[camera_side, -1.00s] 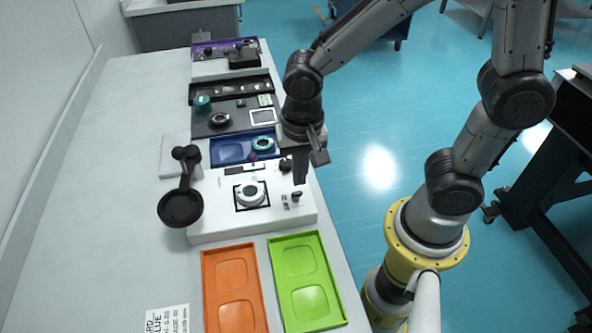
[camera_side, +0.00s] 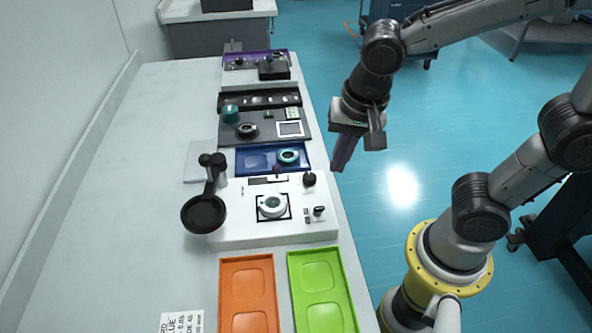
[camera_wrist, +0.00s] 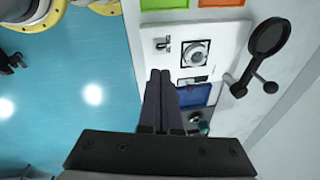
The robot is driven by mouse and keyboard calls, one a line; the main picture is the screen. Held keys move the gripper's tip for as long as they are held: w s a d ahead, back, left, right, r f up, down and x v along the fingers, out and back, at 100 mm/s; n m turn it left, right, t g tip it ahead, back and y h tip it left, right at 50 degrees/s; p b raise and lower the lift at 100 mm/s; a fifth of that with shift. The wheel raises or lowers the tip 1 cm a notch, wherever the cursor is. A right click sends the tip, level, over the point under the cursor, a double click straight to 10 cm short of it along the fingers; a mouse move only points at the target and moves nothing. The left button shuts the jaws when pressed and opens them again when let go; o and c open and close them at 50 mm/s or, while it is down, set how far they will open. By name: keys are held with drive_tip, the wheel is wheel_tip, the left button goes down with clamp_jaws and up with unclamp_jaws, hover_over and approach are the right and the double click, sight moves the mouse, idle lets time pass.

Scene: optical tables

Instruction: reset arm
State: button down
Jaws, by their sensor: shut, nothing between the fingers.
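My gripper (camera_side: 342,155) hangs past the right edge of the bench, over the blue floor, beside the blue tray. Its fingers are together and hold nothing. In the wrist view my gripper (camera_wrist: 160,75) points toward the white device with its fingers side by side. My arm reaches in from the upper right of the side view.
The white device (camera_side: 235,228) has a round fixture (camera_side: 271,206) and a black magnifier (camera_side: 203,213) at its left. An orange tray (camera_side: 247,290) and a green tray (camera_side: 322,290) lie in front. The blue tray (camera_side: 252,161) and a dark grey panel (camera_side: 262,132) lie behind.

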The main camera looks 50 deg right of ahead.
drive_tip(key=s+d+r+n+t, duration=0.3)
drive_tip(key=s+d+r+n, duration=0.2)
drive_tip(key=n, duration=0.5)
drive_tip(key=shift+s+d+n, duration=0.4)
drive_tip(key=shift+s+d, duration=0.25)
drive_tip(key=shift+s, duration=0.6)
